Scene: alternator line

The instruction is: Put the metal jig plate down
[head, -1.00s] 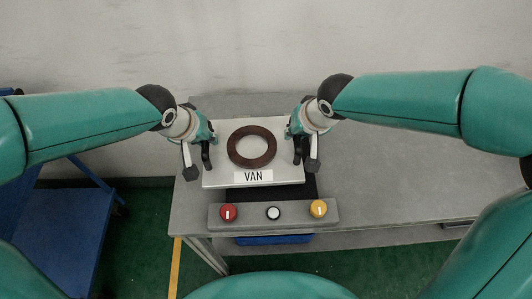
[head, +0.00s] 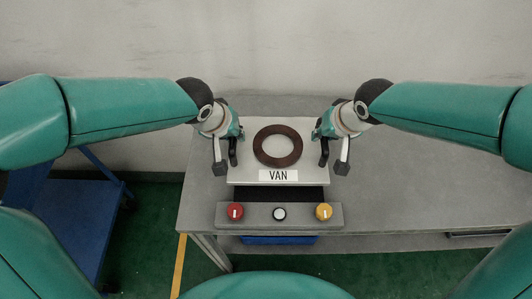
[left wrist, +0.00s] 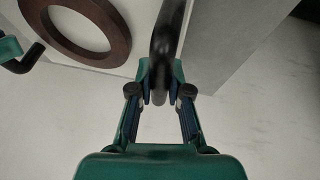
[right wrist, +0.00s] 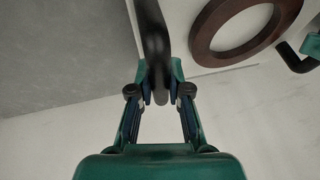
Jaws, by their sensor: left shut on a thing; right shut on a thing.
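The metal jig plate (head: 245,172) is a pale flat plate with a "VAN" label and a dark brown ring (head: 258,151) on top. It is level above the grey table, over a black mat (head: 290,193); whether it touches anything beneath cannot be told. My left gripper (head: 234,152) is shut on the plate's left black handle, which also shows in the left wrist view (left wrist: 166,40). My right gripper (head: 323,152) is shut on the right black handle, which also shows in the right wrist view (right wrist: 154,40).
A control box (head: 260,217) with red, white and yellow knobs or buttons stands at the table's front edge. The grey table (head: 430,185) is clear to the right. A blue cart (head: 70,215) stands at the left. A wall is behind.

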